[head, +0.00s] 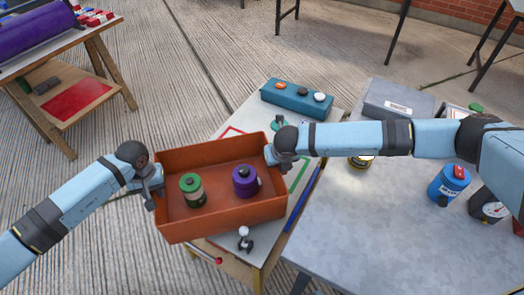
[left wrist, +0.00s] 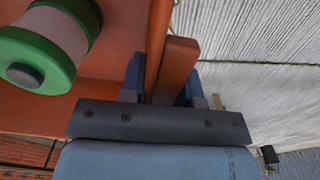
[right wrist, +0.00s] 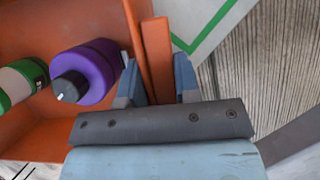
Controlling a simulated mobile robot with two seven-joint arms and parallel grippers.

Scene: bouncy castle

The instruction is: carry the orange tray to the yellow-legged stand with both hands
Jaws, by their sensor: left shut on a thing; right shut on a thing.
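The orange tray (head: 222,222) is in the middle of the head view and looks roughly level. A green-capped canister (head: 192,189) and a purple canister (head: 245,180) stand upright in it. My left gripper (head: 154,190) is shut on the tray's left end. In the left wrist view the fingers (left wrist: 165,80) straddle an orange grip piece. My right gripper (head: 272,156) is shut on the right end, also seen in the right wrist view (right wrist: 160,75). The stand with a pale top and yellowish legs (head: 238,268) lies partly behind the tray, which hides much of its top.
The stand top carries a teal box (head: 296,98) with knobs, and a small white-and-black item (head: 245,238) near its front. A grey table (head: 370,235) on the right holds a blue canister (head: 449,183) and a grey case (head: 398,101). A wooden rack (head: 70,85) stands at upper left.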

